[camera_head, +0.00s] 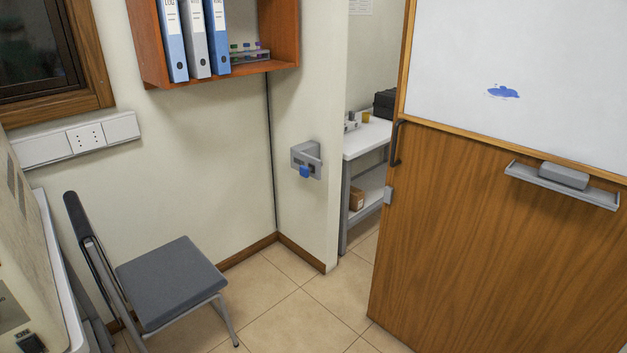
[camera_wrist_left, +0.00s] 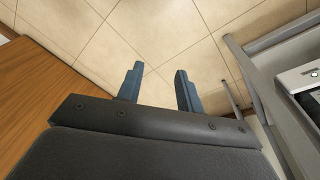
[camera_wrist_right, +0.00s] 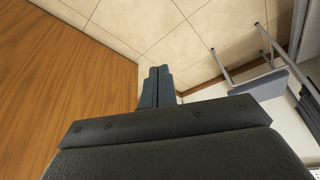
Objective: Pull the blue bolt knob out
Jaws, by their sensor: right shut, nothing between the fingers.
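The blue bolt knob (camera_head: 305,171) sticks out from the underside of a grey latch bracket (camera_head: 308,158) fixed to the wall beside the doorway. Neither gripper shows in the head view, and the knob is in neither wrist view. My left gripper (camera_wrist_left: 157,80) is open in the left wrist view, its two blue-grey fingers apart over the tiled floor, with nothing between them. My right gripper (camera_wrist_right: 159,70) is shut in the right wrist view, fingertips together and holding nothing.
A wooden door (camera_head: 480,250) with a whiteboard (camera_head: 520,60) stands open at the right. A grey chair (camera_head: 170,280) stands at the lower left. A shelf with binders (camera_head: 172,45) hangs above. A white table (camera_head: 365,140) is beyond the doorway. Tiled floor (camera_head: 290,310) is clear between chair and door.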

